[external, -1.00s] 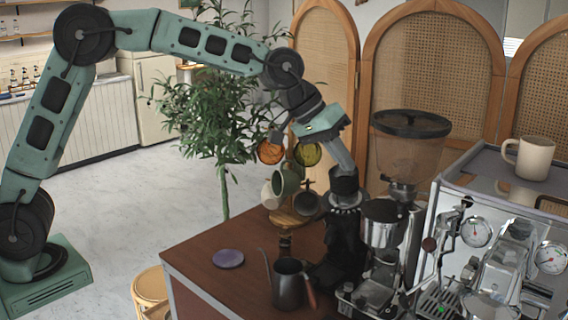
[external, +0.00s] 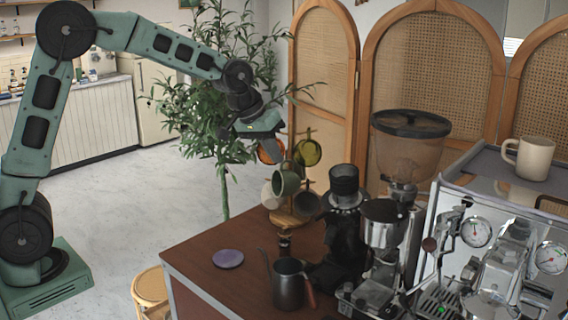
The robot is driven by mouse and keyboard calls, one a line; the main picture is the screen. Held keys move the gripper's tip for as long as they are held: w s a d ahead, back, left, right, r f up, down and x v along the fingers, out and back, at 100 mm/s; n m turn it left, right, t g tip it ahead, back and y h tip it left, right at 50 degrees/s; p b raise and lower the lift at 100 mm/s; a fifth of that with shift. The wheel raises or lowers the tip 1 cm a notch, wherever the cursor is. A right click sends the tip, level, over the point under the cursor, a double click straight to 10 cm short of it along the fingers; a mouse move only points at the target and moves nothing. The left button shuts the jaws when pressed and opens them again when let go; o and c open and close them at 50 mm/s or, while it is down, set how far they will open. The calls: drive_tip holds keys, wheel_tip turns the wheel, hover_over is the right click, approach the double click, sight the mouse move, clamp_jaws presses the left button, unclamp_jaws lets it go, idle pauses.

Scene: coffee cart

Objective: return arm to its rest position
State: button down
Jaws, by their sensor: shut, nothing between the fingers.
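My gripper (external: 270,140) hangs at the end of the teal arm (external: 170,45), left of the picture's middle. It is shut and empty, tilted downward, in front of the plant and over the upper part of the mug tree in the picture. Its fingertips are small and partly lost against an orange mug, so I cannot tell the gap to it. The arm is bent at a high elbow on the left, with its base at the lower left.
The mug tree (external: 290,217) carries several mugs. A black brewer (external: 342,225), dark kettle (external: 290,287), purple disc (external: 228,258), grinder (external: 385,235) and espresso machine (external: 500,255) stand on the cart. A plant (external: 215,110) is behind. Open floor lies left of the cart.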

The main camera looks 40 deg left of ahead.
drive_tip(key=s+a+f+n+g+y+b, duration=0.15)
drive_tip(key=s+a, duration=0.25)
drive_tip(key=a, duration=0.5)
drive_tip(key=s+a+f+n+y, duration=0.1)
drive_tip(key=s+a+f, duration=0.25)
drive_tip(key=a, duration=0.65)
drive_tip(key=s+a+f+n+g+y, duration=0.1)
drive_tip(key=s+a+f, duration=0.1)
drive_tip(key=s+a, duration=0.5)
drive_tip(key=s+a+f+n+g+b, duration=0.1)
drive_tip(key=s+a+f, duration=0.25)
drive_tip(key=s, duration=0.35)
drive_tip(key=s+a+f+n+g, duration=0.1)
drive_tip(key=s+a+f+n, duration=0.1)
drive_tip(key=s+a, duration=0.35)
drive_tip(key=s+a+f+n+b, duration=0.1)
drive_tip(key=s+a+f, duration=0.1)
drive_tip(key=s, duration=0.7)
wheel_tip(320, 180, down, 44)
drive_tip(key=b, duration=4.4)
drive_tip(key=shift+w+d, duration=0.15)
drive_tip(key=shift+w, duration=0.05)
